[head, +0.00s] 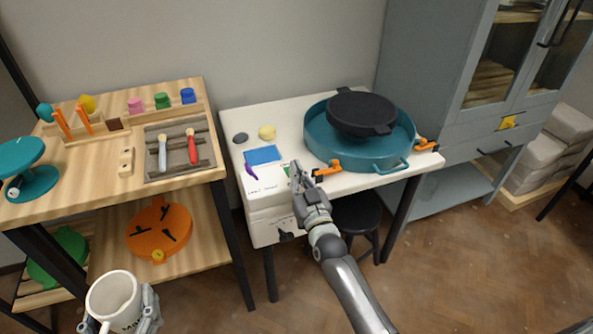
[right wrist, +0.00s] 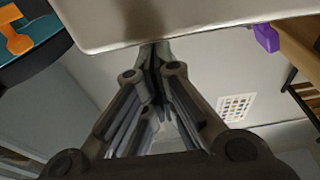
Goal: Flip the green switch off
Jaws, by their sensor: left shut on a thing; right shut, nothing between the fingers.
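A small green patch (head: 286,171) shows on the white table (head: 285,112), partly hidden behind my right gripper's fingertips; I cannot make out a switch lever or its position. My right gripper (head: 297,173) is shut and empty, its tips at the table's front part beside the green patch. In the right wrist view the shut fingers (right wrist: 152,52) point at the white table's edge (right wrist: 190,28), and no green shows there. I cannot tell whether the tips touch anything. My left gripper (head: 148,312), at the bottom left, is shut on a white mug (head: 114,299).
A teal round tray (head: 318,142) with a black pan (head: 361,110) and orange clamps (head: 327,169) stands right of my right gripper. A blue card (head: 262,155) and a purple piece (head: 249,170) lie left of it. A wooden bench (head: 95,185) stands left; a black stool (head: 360,213) is under the table.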

